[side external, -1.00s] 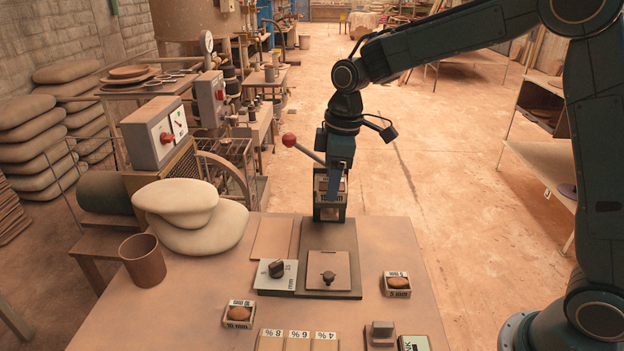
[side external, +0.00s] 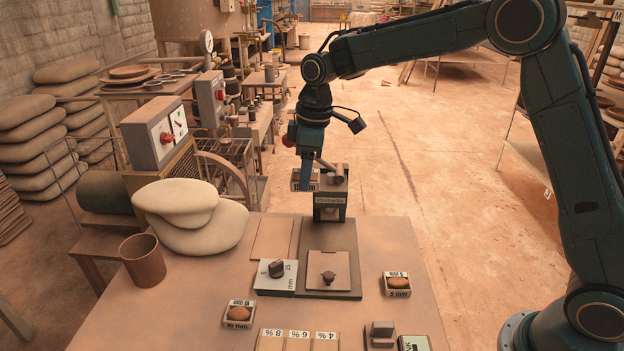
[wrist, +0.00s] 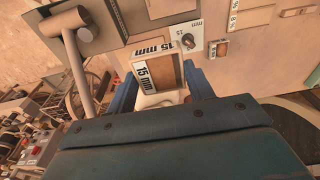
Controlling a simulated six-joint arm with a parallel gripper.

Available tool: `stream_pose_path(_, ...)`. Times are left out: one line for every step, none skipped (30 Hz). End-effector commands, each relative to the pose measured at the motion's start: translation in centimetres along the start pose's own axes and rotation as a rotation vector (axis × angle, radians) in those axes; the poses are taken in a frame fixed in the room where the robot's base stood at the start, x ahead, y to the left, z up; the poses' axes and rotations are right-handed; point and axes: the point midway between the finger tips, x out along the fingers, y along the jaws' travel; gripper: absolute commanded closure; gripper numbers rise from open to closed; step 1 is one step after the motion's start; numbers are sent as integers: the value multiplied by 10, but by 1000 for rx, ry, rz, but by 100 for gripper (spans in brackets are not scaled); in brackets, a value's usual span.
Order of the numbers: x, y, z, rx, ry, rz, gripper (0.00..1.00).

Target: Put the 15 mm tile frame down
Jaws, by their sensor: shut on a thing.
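The 15 mm tile frame (side external: 303,182) is a small pale box with a brown middle and "15 mm" labels. My gripper (side external: 306,178) is shut on it and holds it in the air, just left of the top of the dark press (side external: 329,213). In the wrist view the 15 mm frame (wrist: 158,76) sits between the blue fingers of my gripper (wrist: 162,88), its labels facing the camera. My arm and gripper hide part of the press lever. A bare tan pad (side external: 272,239) lies on the table, left of the press base (side external: 341,242).
The 10 mm frame (side external: 238,314) and 5 mm frame (side external: 397,285), each with a brown piece inside, stand on the table. A dial plate (side external: 275,280) is by the press base. Clay lumps (side external: 203,235) and a brown cup (side external: 143,260) are left. Labelled tiles (side external: 298,342) lie in front.

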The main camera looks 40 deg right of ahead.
Motion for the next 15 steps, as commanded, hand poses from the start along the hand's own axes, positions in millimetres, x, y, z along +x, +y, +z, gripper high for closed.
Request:
stream_pose_path(2, 4, -9, -1, 1, 0, 80)
stream_pose_path(2, 6, -14, -1, 1, -1, 80)
stream_pose_path(3, 9, -20, -1, 2, -1, 80)
stream_pose_path(4, 11, -24, -2, 1, -1, 80)
stream_pose_path(5, 13, -29, -2, 2, -1, 80)
stream_pose_path(6, 16, -35, -3, 2, -1, 80)
stream_pose_path(7, 18, -39, -2, 1, -2, 80)
stream_pose_path(7, 20, -43, -2, 1, -1, 80)
stream_pose_path(9, 22, -48, -2, 1, -1, 80)
stream_pose_path(9, 24, -52, -2, 1, -1, 80)
stream_pose_path(11, 26, -56, -2, 0, -1, 80)
stream_pose_path(12, 28, -61, -2, 1, 0, 80)
stream_pose_path(13, 29, -65, -2, 0, -1, 80)
stream_pose_path(14, 31, -69, -2, 0, 0, 80)
stream_pose_path(16, 32, -73, -3, 0, 1, 80)
